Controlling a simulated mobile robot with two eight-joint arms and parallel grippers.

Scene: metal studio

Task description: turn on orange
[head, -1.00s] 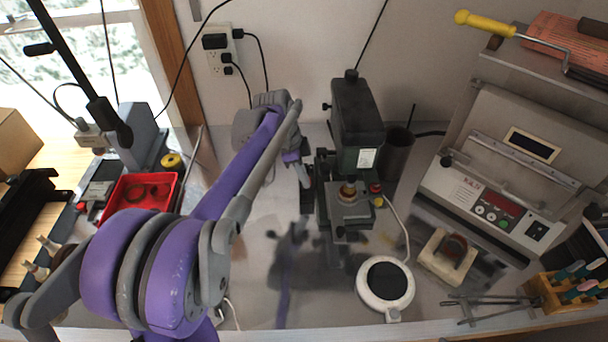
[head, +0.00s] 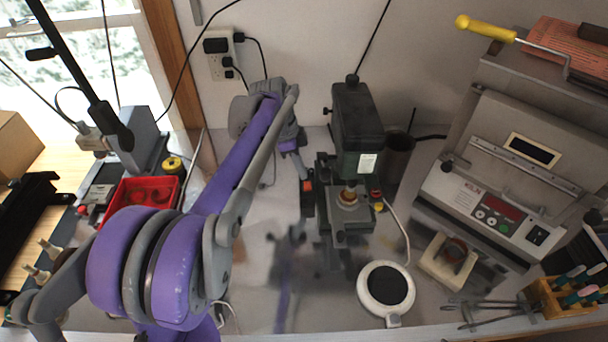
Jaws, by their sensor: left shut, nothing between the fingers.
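A dark green and black bench machine (head: 357,125) stands upright at the middle back of the metal bench. A small orange switch (head: 307,186) sits on a black box on the machine's left side. My left arm is purple and grey and reaches in from the left. My left gripper (head: 303,172) is shut and empty, pointing down just above and beside the orange switch. I cannot tell whether its tips touch the box. My right gripper is out of view.
A red tray (head: 145,192) lies at the left. A round white-rimmed pad (head: 386,288) is in front of the machine. A large grey machine with a control panel (head: 495,205) fills the right. A wooden tool holder (head: 549,296) stands at the front right.

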